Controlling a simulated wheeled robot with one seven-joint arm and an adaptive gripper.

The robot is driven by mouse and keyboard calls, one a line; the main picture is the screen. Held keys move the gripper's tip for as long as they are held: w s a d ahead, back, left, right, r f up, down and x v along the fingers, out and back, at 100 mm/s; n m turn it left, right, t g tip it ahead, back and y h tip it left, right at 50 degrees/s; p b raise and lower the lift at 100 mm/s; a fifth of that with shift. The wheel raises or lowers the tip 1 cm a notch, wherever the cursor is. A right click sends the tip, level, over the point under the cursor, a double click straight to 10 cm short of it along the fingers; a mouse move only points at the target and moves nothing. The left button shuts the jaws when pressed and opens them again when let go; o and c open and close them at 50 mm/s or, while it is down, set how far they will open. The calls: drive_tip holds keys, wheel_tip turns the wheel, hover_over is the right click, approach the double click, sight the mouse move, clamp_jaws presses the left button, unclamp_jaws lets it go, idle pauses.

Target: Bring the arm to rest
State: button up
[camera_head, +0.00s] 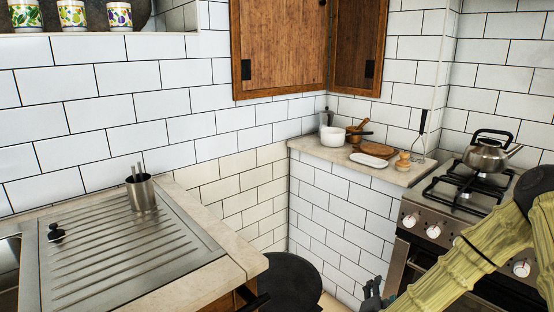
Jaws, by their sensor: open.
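My arm (470,255), with a yellow-green ribbed surface, enters at the right and bends down to the bottom edge, in front of the stove. My gripper (372,294) shows only in part as a small dark grey shape at the bottom edge, left of the lower arm link. It is open, and I see nothing held in it. The rest of it is cut off by the frame.
A stove (425,225) with a kettle (488,154) stands at the right, behind my arm. A counter (310,150) holds a white pot (333,140) and boards. A round black object (290,280) is low in the middle. A sink counter (225,255) with a metal cup (141,193) fills the left.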

drive_tip(key=s+a+f+n+g+y, duration=0.35)
drive_tip(key=s+a+f+n, duration=0.2)
drive_tip(key=s+f, duration=0.45)
drive_tip(key=s+a+f+n+g+y, duration=0.35)
drive_tip(key=s+a+f, duration=0.25)
drive_tip(key=s+f, duration=0.35)
drive_tip(key=s+f+n+g, duration=0.3)
drive_tip(key=s, duration=0.9)
drive_tip(key=s+d+n+g, duration=0.2)
drive_tip(key=s+g, duration=0.2)
drive_tip(key=s, duration=0.7)
wheel_tip(320, 180, up, 15)
drive_tip(key=p, duration=1.6)
drive_tip(key=shift+w+a, duration=0.15)
drive_tip(key=shift+w, duration=0.1)
drive_tip(key=shift+f, duration=0.1)
drive_tip(key=shift+c, duration=0.3)
